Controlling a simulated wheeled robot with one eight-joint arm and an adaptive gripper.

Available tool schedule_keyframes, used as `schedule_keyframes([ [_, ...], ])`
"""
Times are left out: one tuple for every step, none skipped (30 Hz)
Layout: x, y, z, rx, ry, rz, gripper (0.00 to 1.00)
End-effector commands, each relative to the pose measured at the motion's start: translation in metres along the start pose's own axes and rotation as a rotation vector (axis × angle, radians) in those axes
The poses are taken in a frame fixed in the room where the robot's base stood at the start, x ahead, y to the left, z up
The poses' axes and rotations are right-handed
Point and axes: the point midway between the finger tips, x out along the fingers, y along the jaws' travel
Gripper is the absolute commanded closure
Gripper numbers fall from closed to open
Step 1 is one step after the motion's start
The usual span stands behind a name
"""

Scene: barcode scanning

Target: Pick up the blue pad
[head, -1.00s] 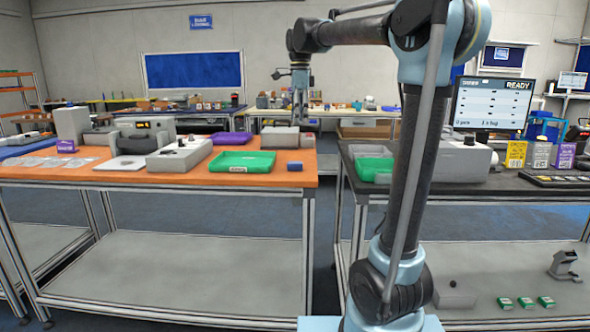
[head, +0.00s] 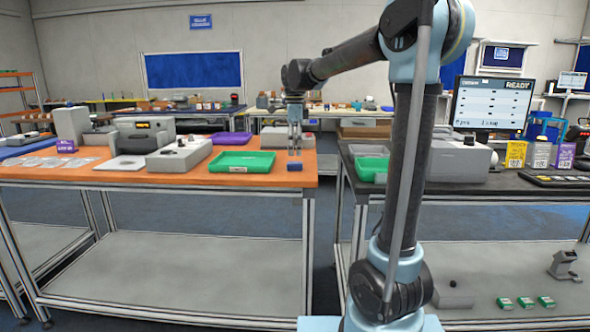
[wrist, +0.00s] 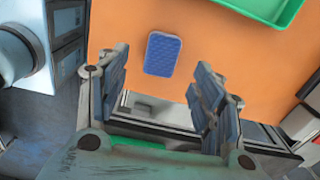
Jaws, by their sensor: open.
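The blue pad (head: 295,166) lies on the orange tabletop (head: 285,178) near its right end, just right of a green tray (head: 243,162). In the wrist view the pad (wrist: 162,54) is a small textured rectangle with rounded corners, and nothing covers it. My gripper (head: 294,152) is above the tabletop close to the pad, pointing down. In the wrist view its two fingers (wrist: 166,80) are spread apart with nothing between them. The pad appears just beyond the fingertips. I cannot tell the exact height of the fingertips above it.
The green tray's rim (wrist: 262,20) is near the pad. A grey box (head: 287,137) stands behind my gripper, and a grey device (head: 178,156) stands left of the tray. A gap separates this table from the dark right table (head: 400,182).

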Motion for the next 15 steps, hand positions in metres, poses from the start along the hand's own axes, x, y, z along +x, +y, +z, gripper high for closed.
schedule_keyframes([
  [0.002, 0.0, 0.0, 0.0, 0.0, 0.0, 0.39],
  [0.004, 0.0, 0.0, 0.0, 0.0, 0.0, 0.39],
  [0.005, 0.0, 0.0, 0.0, 0.0, 0.0, 0.39],
  [0.007, -0.001, 0.0, 0.0, 0.0, 0.0, 0.39],
  [0.01, -0.001, 0.001, 0.0, 0.0, 0.0, 0.39],
  [0.014, -0.001, 0.001, 0.0, 0.0, 0.0, 0.39],
  [0.018, -0.002, 0.001, 0.0, 0.0, 0.0, 0.39],
  [0.022, -0.002, 0.001, 0.0, 0.0, 0.0, 0.39],
  [0.028, -0.003, 0.002, 0.0, 0.0, 0.0, 0.39],
  [0.032, -0.003, 0.002, 0.0, 0.0, 0.0, 0.39],
  [0.036, -0.004, 0.002, 0.0, 0.0, 0.0, 0.39],
  [0.041, -0.004, 0.002, 0.0, 0.0, 0.0, 0.39],
  [0.044, -0.004, 0.002, 0.0, 0.0, 0.0, 0.39],
  [0.048, -0.003, 0.002, 0.0, 0.0, 0.0, 0.39],
  [0.051, -0.003, 0.002, 0.0, 0.0, 0.0, 0.39],
])
